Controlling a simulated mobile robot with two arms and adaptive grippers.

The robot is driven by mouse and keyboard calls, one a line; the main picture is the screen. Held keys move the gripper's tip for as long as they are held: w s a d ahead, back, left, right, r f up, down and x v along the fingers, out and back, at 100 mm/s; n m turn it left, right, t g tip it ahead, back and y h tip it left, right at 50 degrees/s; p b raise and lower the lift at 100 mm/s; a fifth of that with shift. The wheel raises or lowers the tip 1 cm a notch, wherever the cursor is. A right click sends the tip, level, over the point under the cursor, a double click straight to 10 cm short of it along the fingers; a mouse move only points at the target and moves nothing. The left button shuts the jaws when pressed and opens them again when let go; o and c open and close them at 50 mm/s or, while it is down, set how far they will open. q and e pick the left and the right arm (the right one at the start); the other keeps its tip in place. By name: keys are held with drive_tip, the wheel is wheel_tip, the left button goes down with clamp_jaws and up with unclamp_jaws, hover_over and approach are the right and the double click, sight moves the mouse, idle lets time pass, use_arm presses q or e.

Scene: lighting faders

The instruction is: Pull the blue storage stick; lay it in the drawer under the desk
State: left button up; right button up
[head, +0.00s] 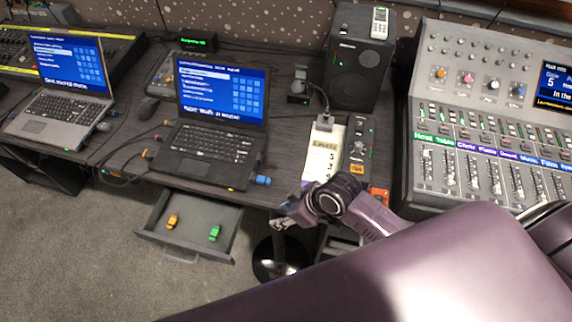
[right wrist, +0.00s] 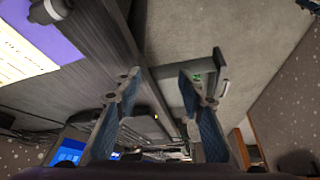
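The blue storage stick (head: 263,180) is at the right front corner of the right laptop (head: 212,142); I cannot tell whether it is plugged in or only touching. The drawer (head: 152,232) under the desk is pulled open, with an orange stick (head: 173,221) and a green stick (head: 215,232) inside. My right gripper (head: 286,209) is just right of and nearer than the blue stick, apart from it. In the right wrist view its fingers (right wrist: 160,84) are spread with nothing between them. I cannot make out the blue stick there. My left gripper is out of view.
A white labelled strip (head: 323,150) and a small black device (head: 358,145) lie right of the laptop. A speaker (head: 358,60) stands behind, and a mixing console (head: 470,150) fills the right. Cables run between the laptops. The floor left of the drawer is clear.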

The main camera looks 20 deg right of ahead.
drive_tip(key=w+r, duration=0.1)
drive_tip(key=w+r+n, duration=0.1)
drive_tip(key=w, duration=0.1)
drive_tip(key=w+n, duration=0.1)
drive_tip(key=shift+w+d+r+y+p, duration=0.35)
drive_tip(key=shift+w+r+y, duration=0.05)
drive_tip(key=n, duration=0.1)
approach(268, 180)
drive_tip(key=shift+y, duration=0.3)
drive_tip(key=b+x, duration=0.1)
drive_tip(key=x, duration=0.1)
drive_tip(key=b+x, duration=0.4)
drive_tip(key=x, duration=0.1)
drive_tip(key=shift+w+d, duration=0.15)
drive_tip(key=shift+d, duration=0.15)
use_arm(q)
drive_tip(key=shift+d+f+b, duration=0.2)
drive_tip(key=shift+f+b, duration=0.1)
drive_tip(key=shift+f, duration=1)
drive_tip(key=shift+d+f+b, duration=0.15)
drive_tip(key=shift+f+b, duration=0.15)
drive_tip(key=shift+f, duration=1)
use_arm(e)
drive_tip(key=shift+x, duration=1)
drive_tip(key=shift+r, duration=0.1)
clamp_jaws()
